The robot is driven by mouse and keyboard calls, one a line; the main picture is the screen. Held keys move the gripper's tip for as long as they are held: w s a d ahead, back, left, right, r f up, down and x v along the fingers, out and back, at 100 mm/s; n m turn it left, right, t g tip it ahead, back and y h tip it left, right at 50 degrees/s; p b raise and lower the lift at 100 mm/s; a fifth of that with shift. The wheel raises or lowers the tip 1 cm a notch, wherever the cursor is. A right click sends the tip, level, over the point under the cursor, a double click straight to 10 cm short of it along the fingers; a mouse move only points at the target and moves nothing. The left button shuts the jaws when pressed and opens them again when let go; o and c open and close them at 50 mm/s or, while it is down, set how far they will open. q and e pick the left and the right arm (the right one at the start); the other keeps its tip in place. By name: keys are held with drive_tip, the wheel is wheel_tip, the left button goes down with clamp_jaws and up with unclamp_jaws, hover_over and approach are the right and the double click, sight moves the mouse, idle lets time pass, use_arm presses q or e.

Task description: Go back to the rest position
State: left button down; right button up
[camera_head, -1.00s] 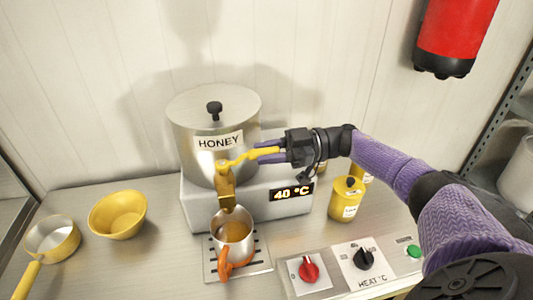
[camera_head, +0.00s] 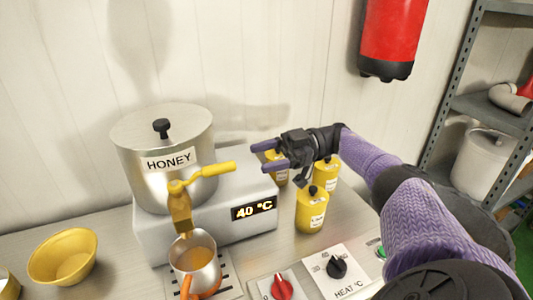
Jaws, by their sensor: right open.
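My right gripper (camera_head: 264,156) is open and empty. It hangs in the air to the right of the yellow tap handle (camera_head: 212,170), apart from it, with its purple fingers pointing left. The handle sits on the brass tap (camera_head: 181,212) of the steel honey kettle (camera_head: 137,148). A steel jug with an orange handle (camera_head: 196,262) stands on the drip grate under the tap, with amber liquid in it. My left gripper is not in view.
Several yellow canisters (camera_head: 312,210) stand right of the kettle, below and behind my right gripper. A panel with a red knob (camera_head: 282,286) and a black knob (camera_head: 337,267) is in front. A yellow bowl (camera_head: 62,257) is at left. A red cylinder (camera_head: 388,38) hangs on the wall.

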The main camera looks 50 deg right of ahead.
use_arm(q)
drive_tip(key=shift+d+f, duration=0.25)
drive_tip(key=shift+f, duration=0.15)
use_arm(e)
drive_tip(key=shift+s+d, duration=0.25)
drive_tip(key=shift+d, duration=0.25)
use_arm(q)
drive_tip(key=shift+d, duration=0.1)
